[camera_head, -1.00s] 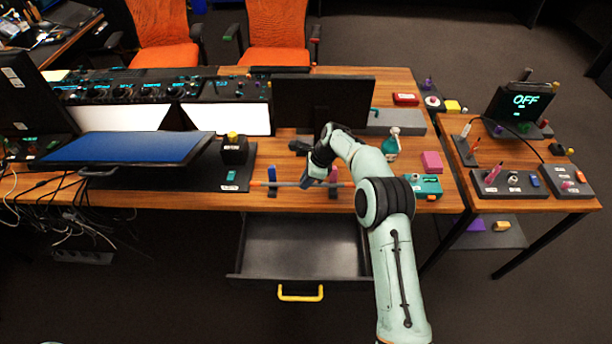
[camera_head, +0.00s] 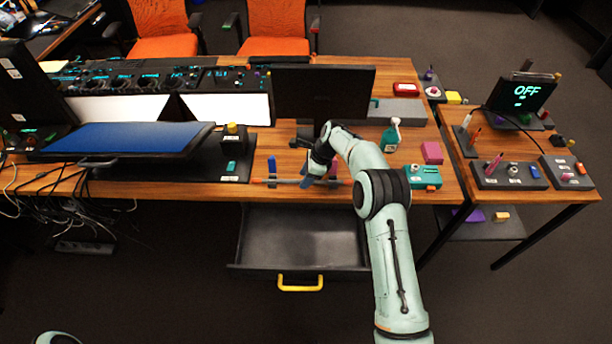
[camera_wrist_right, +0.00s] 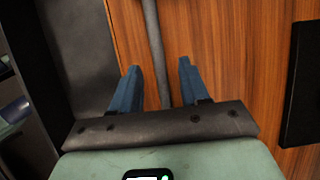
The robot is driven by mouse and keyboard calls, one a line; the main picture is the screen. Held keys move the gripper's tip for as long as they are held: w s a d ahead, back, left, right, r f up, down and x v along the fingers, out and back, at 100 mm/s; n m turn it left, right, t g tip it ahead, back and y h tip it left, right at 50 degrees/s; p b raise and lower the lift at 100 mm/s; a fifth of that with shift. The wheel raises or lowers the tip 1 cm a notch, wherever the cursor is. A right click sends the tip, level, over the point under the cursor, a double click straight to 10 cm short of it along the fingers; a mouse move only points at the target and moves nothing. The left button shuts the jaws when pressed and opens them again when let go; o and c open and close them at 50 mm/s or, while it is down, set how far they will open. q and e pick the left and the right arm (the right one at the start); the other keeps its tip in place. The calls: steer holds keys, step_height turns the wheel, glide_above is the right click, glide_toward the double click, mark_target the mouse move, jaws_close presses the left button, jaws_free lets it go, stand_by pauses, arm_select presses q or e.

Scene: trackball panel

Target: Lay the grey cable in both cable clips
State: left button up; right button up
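The grey cable (camera_head: 285,181), with orange ends, lies left to right near the table's front edge. The blue cable clip (camera_head: 271,165) stands at its left part, and the pink cable clip (camera_head: 333,170) is at its right part, partly behind my arm. I cannot tell whether the cable sits inside either clip. My right gripper (camera_head: 307,182) is at the cable between the clips. In the right wrist view, its blue fingers (camera_wrist_right: 160,78) are apart, and the cable (camera_wrist_right: 153,45) runs between them with gaps on both sides. My left gripper is out of view.
A black monitor (camera_head: 322,92) stands behind my right gripper. An open drawer (camera_head: 300,238) with a yellow handle juts out below the table edge. A black box with a yellow top (camera_head: 233,138) is to the left; a teal box (camera_head: 422,178) and green bottle (camera_head: 391,136) are to the right.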

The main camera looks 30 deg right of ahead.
steer(key=shift+r, duration=0.1)
steer(key=p+v, duration=0.1)
steer(key=v, duration=1.2)
steer(key=shift+s+r, duration=0.1)
